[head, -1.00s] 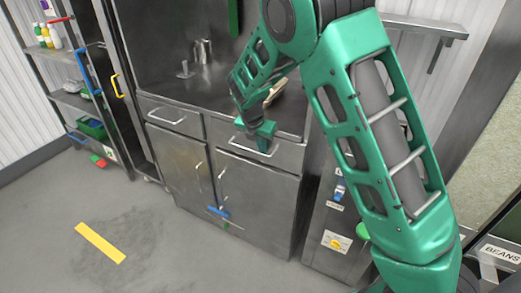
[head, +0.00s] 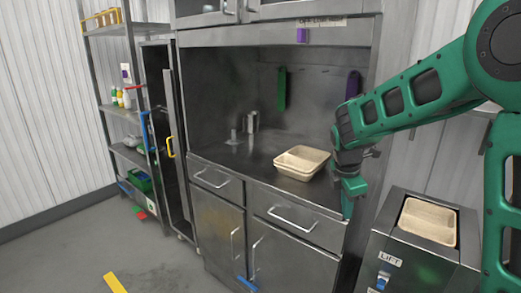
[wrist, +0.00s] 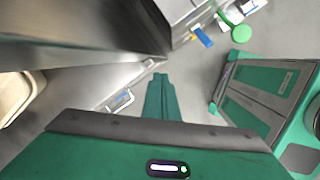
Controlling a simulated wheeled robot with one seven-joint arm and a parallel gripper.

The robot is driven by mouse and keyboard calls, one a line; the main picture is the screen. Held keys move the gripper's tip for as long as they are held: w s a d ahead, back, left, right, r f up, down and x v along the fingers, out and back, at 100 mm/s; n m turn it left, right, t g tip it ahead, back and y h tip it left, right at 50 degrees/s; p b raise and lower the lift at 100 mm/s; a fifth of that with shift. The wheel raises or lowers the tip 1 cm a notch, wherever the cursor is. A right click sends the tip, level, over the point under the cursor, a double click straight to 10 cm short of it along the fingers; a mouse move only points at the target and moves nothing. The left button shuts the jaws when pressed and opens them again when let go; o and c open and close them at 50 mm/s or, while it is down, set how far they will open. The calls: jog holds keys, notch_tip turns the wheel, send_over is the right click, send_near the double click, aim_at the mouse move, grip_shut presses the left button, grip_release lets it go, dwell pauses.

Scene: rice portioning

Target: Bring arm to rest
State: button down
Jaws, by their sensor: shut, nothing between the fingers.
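My green arm reaches in from the right in the head view. My gripper (head: 347,200) hangs pointing down at the front right edge of the steel counter. In the wrist view the green fingers of my gripper (wrist: 160,92) are together with nothing between them. A beige compartment tray (head: 302,162) sits on the counter, left of the gripper and apart from it. Part of a beige tray (wrist: 14,95) also shows at the left edge of the wrist view.
A steel machine marked LIFT (head: 420,245) stands at the right with a beige tray (head: 428,221) on top. A steel cabinet with drawers (head: 290,215) lies under the counter. A shelf rack (head: 120,110) stands at the left. The floor at the lower left is open.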

jog(key=s+d+r+m+g, duration=0.1)
jog(key=s+d+r+m, duration=0.2)
jog(key=s+d+m, duration=0.7)
jog(key=s+d+m+y, duration=0.1)
jog(key=s+d+m, duration=0.1)
jog(key=s+m, duration=0.5)
jog(key=s+d+f+m+y, duration=0.1)
jog(key=s+m, duration=0.7)
jog(key=s, duration=0.9)
jog(key=shift+s+d+m+g, duration=0.3)
jog(key=shift+d+g, duration=0.05)
jog(key=shift+g, duration=0.05)
jog(key=shift+w, duration=0.1)
jog(key=shift+w+f, duration=0.25)
jog(key=shift+w, duration=0.25)
